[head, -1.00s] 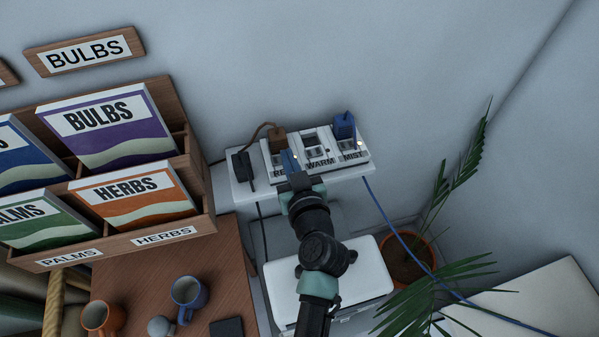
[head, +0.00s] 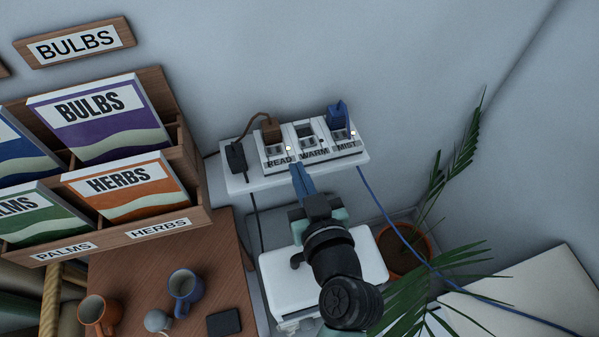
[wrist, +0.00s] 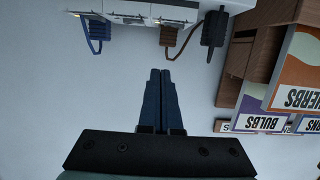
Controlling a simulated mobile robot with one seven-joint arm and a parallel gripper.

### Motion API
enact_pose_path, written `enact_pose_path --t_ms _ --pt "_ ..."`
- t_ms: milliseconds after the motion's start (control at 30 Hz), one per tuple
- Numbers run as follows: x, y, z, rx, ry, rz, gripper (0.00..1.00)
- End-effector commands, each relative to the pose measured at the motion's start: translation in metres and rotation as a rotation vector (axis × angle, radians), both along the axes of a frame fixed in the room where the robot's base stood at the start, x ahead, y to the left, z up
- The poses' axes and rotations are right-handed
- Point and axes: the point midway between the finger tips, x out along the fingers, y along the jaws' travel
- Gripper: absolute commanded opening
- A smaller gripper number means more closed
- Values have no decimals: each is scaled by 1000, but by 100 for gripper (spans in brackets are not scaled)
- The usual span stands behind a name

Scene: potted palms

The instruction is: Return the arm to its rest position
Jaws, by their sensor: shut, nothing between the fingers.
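My gripper (head: 302,183) is shut and empty, its blue fingers together in front of the shelf's power strip in the head view. In the wrist view the shut fingers (wrist: 161,88) point at the bare wall. The power strip (head: 313,147) is white, with sockets labelled READ, WARM and MIST. A brown plug (head: 271,130) stands in READ and a blue plug (head: 337,113) in MIST; WARM has no plug. Small lights glow by READ and MIST.
A black adapter (head: 236,157) sits at the left end of the white shelf (head: 235,184). A seed-packet rack (head: 198,218) stands left, above a wooden table (head: 215,275) with mugs. A white box-like device (head: 283,283) lies below my arm. A potted palm (head: 408,250) stands right.

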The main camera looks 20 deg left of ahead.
Motion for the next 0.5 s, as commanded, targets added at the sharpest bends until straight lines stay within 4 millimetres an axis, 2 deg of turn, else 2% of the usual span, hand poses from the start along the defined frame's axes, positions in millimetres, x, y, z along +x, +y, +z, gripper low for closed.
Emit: enact_pose_path --t_ms 367,467,500 --pt "0 0 0 0 0 0 0" --pt "5 0 9 1 -18 -9 0" --pt "11 -1 20 2 -35 -20 0"
